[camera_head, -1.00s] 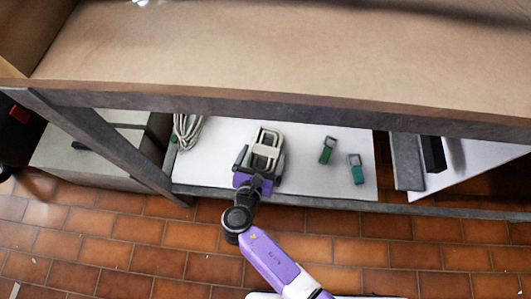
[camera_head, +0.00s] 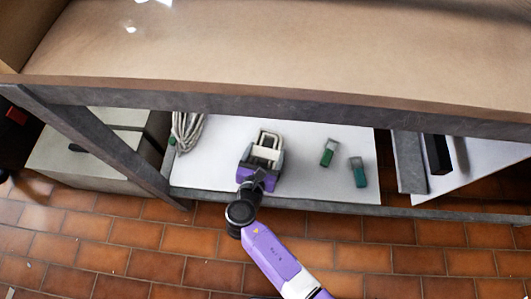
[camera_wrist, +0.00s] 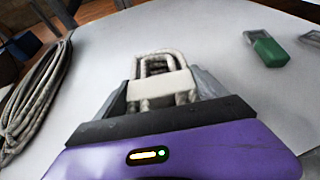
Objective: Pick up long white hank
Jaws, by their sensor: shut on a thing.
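A white hank (camera_head: 268,139), folded in loops with a pale band round its middle, is between the fingers of my gripper (camera_head: 264,158) on the white lower shelf. In the wrist view the hank (camera_wrist: 158,62) stands out beyond the fingers, with its band across the front. My gripper (camera_wrist: 162,92) is shut on it. The hank's near end is hidden by the gripper body. I cannot tell whether the hank is clear of the shelf.
A larger coil of pale cord (camera_head: 187,133) lies at the shelf's left end. Two green-banded pieces (camera_head: 327,152) (camera_head: 359,171) lie to the right. The thick upper board (camera_head: 280,65) overhangs the white shelf (camera_head: 310,187). A grey leg (camera_head: 100,145) stands at left.

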